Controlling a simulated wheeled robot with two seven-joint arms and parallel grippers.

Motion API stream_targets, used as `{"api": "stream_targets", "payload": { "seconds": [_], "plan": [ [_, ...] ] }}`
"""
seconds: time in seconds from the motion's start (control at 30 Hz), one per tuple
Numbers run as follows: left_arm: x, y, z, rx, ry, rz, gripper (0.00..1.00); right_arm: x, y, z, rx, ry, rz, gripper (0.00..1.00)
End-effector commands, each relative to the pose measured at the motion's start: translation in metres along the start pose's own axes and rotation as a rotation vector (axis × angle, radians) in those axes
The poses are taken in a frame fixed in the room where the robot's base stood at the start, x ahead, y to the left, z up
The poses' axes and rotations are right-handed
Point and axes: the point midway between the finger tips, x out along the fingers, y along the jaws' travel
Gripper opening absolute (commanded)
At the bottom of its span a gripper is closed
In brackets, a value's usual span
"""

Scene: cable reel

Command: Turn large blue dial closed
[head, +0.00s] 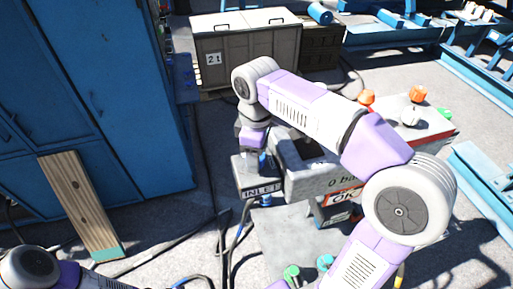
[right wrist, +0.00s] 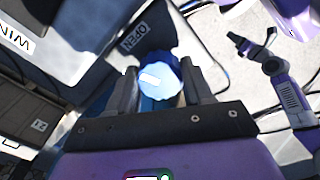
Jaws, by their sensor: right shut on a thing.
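The large blue dial (right wrist: 158,80) has a white mark on its face and sits between the two fingers of my right gripper (right wrist: 156,92) in the right wrist view. The fingers are shut on its sides. In the head view my right gripper (head: 252,158) points down over the grey box (head: 255,188) labelled INLET, and mostly hides the dial. A label reading OPEN (right wrist: 135,38) is beside the dial in the right wrist view. Part of my left arm shows at the lower left of the head view.
Orange knobs (head: 417,94) and a white knob (head: 410,116) stand on the bench at right. A blue cabinet (head: 70,100) fills the left, with a wooden plank (head: 82,205) against it. Cables (head: 222,235) lie on the floor. A crate (head: 245,48) stands behind.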

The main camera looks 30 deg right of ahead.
Motion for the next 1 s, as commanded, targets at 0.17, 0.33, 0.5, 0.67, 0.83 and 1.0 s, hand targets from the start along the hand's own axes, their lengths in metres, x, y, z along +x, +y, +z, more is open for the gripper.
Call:
{"api": "stream_targets", "payload": {
  "seconds": [0.17,0.33,0.5,0.67,0.83,1.0],
  "plan": [
    [-0.014,0.005,0.001,0.0,0.0,0.0,0.43,0.0,-0.001,0.001,-0.17,-0.008,-0.007,0.2],
    [-0.024,0.009,0.001,0.0,0.0,0.0,0.43,0.0,0.0,0.001,-0.332,-0.008,-0.008,0.2],
    [-0.034,0.013,0.002,0.0,0.0,0.0,0.43,0.001,0.0,0.001,-0.493,-0.008,-0.01,0.2],
    [-0.043,0.016,0.002,0.0,0.0,0.0,0.43,0.001,0.0,0.001,-0.645,-0.007,-0.011,0.2],
    [-0.052,0.019,0.002,0.0,0.0,0.0,0.43,0.001,0.001,0.001,-0.803,-0.007,-0.011,0.2],
    [-0.06,0.022,0.003,0.0,0.0,0.0,0.43,0.001,0.001,0.0,-0.946,-0.006,-0.011,0.2]
  ]
}}
